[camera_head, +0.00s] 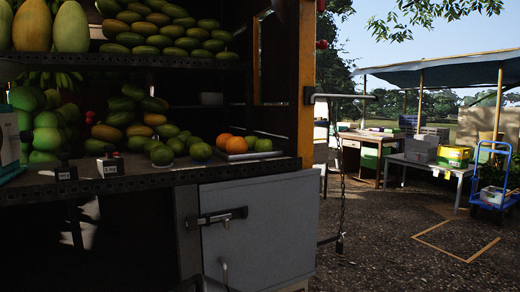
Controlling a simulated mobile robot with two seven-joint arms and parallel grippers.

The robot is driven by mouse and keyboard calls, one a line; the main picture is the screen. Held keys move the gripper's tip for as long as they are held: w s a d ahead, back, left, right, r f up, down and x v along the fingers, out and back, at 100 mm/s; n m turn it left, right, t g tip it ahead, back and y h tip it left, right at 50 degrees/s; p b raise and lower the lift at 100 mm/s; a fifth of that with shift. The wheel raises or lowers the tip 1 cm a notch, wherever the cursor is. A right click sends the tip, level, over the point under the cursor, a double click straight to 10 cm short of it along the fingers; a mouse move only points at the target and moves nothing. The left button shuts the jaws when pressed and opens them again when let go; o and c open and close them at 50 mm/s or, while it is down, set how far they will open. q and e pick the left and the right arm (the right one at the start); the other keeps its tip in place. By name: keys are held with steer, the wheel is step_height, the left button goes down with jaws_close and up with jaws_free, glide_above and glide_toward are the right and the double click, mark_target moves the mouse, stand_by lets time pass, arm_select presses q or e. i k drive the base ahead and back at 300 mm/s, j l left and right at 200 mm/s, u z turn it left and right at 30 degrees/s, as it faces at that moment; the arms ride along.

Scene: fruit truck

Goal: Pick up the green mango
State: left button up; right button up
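Several green fruits that look like mangoes are on the fruit truck. Large rounded green mangoes (46,138) are heaped at the left of the lower shelf. A pale green large fruit (71,28) stands on the upper shelf, beside yellower ones. Smaller elongated green and yellow fruits (165,28) are piled to its right. Another mixed pile (125,118) sits on the lower shelf. I cannot tell which single one is the green mango. Neither of my grippers shows in this view.
The counter (150,180) also holds oranges (236,144) and round green fruits on a tray. A grey cabinet door (258,232) with a latch is below. A blue hand cart (492,175) and tables stand at right. Gravel ground (385,235) between is mostly clear.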

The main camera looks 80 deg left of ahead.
mark_target(161, 155)
steer(key=u, duration=2.8)
